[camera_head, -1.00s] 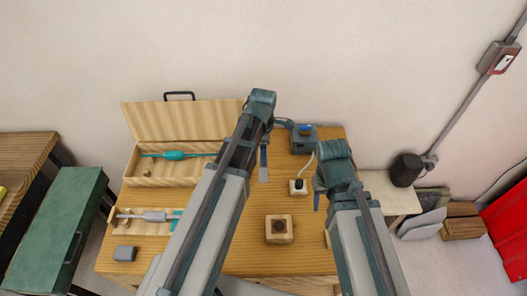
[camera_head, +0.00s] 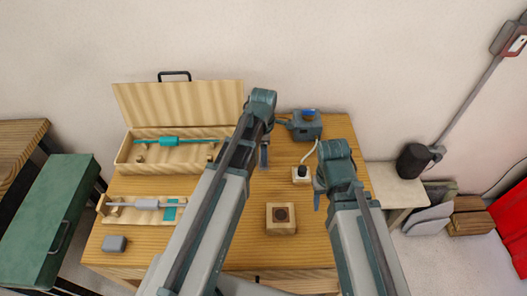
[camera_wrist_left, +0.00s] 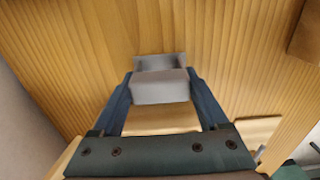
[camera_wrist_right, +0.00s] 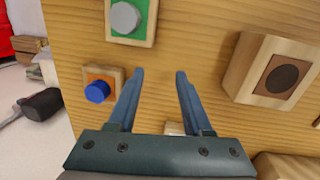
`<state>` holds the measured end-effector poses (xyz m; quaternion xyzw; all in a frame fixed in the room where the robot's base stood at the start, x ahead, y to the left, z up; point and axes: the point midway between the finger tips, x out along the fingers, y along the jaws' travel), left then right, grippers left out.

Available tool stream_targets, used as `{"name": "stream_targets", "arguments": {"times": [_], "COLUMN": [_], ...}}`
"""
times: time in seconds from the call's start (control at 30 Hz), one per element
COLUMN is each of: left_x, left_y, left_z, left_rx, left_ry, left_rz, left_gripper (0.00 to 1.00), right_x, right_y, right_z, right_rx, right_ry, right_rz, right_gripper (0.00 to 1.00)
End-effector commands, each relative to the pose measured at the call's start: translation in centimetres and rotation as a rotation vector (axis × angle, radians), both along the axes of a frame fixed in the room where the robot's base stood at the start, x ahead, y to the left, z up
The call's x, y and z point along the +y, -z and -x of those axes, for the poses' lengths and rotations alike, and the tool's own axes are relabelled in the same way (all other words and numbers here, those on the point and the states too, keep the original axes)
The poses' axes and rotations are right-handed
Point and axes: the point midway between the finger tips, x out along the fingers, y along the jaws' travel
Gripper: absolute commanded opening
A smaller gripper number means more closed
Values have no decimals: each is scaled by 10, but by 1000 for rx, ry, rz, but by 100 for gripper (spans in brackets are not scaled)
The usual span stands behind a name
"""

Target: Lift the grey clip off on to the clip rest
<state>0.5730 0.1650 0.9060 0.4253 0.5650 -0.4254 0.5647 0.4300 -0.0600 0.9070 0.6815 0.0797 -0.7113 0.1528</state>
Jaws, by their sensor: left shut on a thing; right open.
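In the left wrist view my left gripper (camera_wrist_left: 160,75) is shut on the grey clip (camera_wrist_left: 160,90), its fingers one on each side. A hollow, box-like grey piece shows just beyond the held part; I cannot tell whether it belongs to the clip. My right gripper (camera_wrist_right: 160,73) is open and empty above the table in the right wrist view. In the head view my left arm hides the clip and most of its gripper. A small grey block (camera_head: 115,244) lies at the table's front left. I cannot tell for sure which thing is the clip rest.
An open wooden case (camera_head: 170,165) and a low tray (camera_head: 105,212) with a rod stand at the left. A wooden block with a dark hole (camera_head: 281,227) sits at front centre. A blue button (camera_wrist_right: 97,91) and a green-faced block (camera_wrist_right: 149,17) are near my right gripper.

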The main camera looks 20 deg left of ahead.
Motion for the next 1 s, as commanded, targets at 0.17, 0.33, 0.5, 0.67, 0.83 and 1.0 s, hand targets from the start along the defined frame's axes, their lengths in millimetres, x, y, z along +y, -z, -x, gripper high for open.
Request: {"name": "stream_targets", "arguments": {"times": [0.17,0.33,0.5,0.67,0.83,1.0], "left_x": [0,0,0,0,0,0], "left_y": [0,0,0,-1,-8,-24], "left_z": [0,0,0,0,0,0], "left_rx": [0,0,0,0,0,0], "left_ry": [0,0,0,0,0,0], "left_rz": [0,0,0,0,0,0], "left_gripper": [22,93,100,100,100,100], "right_x": [0,0,0,0,0,0], "right_y": [0,0,0,-1,-8,-24], "right_z": [0,0,0,0,0,0], "right_rx": [0,0,0,0,0,0], "right_ry": [0,0,0,0,0,0], "right_rz": [0,0,0,0,0,0], "right_gripper": [50,50,50,50,50,50]}}
